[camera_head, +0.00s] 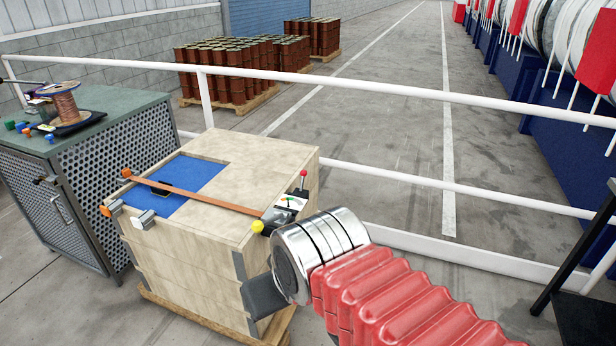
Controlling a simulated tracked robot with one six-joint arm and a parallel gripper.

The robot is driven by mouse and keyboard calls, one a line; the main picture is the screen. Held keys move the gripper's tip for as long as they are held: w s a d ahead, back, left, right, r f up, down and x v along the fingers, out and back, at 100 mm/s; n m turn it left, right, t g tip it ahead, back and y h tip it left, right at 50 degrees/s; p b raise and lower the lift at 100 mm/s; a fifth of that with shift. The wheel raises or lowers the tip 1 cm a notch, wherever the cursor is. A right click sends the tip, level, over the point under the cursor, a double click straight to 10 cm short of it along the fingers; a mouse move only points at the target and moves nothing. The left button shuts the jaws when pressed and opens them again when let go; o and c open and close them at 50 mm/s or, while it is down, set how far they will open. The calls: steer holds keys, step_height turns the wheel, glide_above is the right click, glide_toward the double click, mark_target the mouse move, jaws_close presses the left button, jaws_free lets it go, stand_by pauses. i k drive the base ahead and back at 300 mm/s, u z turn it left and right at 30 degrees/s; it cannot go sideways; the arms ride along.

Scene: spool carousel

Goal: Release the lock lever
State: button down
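A wooden crate-like box (262,165) stands in the middle with a blue panel (200,180) set in its top. At its near right corner is a small black unit with a white label plate (290,203). A short lever with a red knob (303,174) stands upright behind the plate. A yellow knob (257,227) sits at the unit's front left. I cannot tell for sure which of these is the lock lever. My gripper (264,297) shows only as a dark grey part at the box's near right side, below the unit. Its fingers are mostly hidden by my wrist.
An orange bar (190,190) crosses the box top from the left edge to the unit. Silver-grey latches (146,220) sit on the front left edge. A green-topped cabinet (120,115) with a copper spool (66,105) stands left. White railings (380,87) run behind the box.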

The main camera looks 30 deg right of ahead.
mark_target(303, 173)
steer(key=z, duration=0.1)
steer(key=i, duration=1)
steer(key=u, duration=0.1)
